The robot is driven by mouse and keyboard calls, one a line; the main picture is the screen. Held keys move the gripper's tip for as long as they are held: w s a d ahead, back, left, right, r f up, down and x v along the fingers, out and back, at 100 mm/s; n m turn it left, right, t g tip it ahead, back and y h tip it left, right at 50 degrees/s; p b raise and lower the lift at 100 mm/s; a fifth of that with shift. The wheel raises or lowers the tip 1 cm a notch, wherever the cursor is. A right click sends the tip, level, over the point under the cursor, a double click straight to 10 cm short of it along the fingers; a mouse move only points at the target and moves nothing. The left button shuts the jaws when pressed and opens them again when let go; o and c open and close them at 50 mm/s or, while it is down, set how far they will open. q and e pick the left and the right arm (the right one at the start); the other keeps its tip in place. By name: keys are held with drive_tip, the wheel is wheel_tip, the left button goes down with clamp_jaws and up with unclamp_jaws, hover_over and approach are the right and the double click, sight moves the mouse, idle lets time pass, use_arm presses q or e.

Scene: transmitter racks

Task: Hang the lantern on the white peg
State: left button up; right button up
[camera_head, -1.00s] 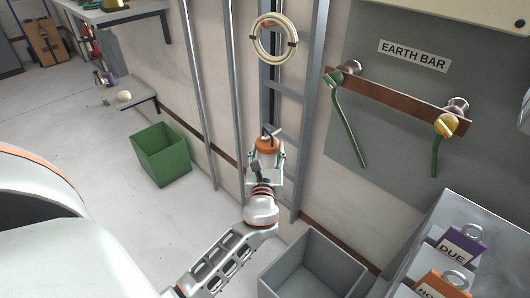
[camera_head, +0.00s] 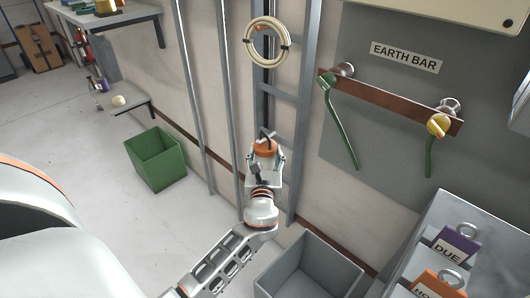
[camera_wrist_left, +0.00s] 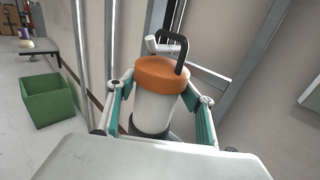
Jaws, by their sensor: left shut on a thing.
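The lantern (camera_head: 264,150) has an orange top, a pale body and a dark looped handle, and stands roughly upright in front of the grey ladder-like frame. It also shows in the left wrist view (camera_wrist_left: 155,105). My left gripper (camera_head: 265,170) is shut around its body, with a teal-padded finger on each side in the left wrist view (camera_wrist_left: 160,110). A short whitish rod (camera_wrist_left: 160,45), perhaps the white peg, shows at the handle. I cannot tell whether the handle is over it. My right gripper is not in view.
A cable coil (camera_head: 247,42) hangs on the frame (camera_head: 297,110) above the lantern. The earth bar (camera_head: 390,103) with green straps is to the right. A green bin (camera_head: 160,165) and a grey bin (camera_head: 310,265) stand below. A cabinet with padlocked tags (camera_head: 455,240) is at lower right.

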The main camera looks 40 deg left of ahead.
use_arm(q)
drive_tip(key=shift+o, duration=0.2)
drive_tip(key=shift+w, duration=0.1)
drive_tip(key=o, duration=1.8)
drive_tip(key=shift+w+a+f, duration=0.1)
drive_tip(key=shift+f, duration=0.1)
drive_tip(key=shift+o, duration=0.2)
drive_tip(key=v, duration=1.2)
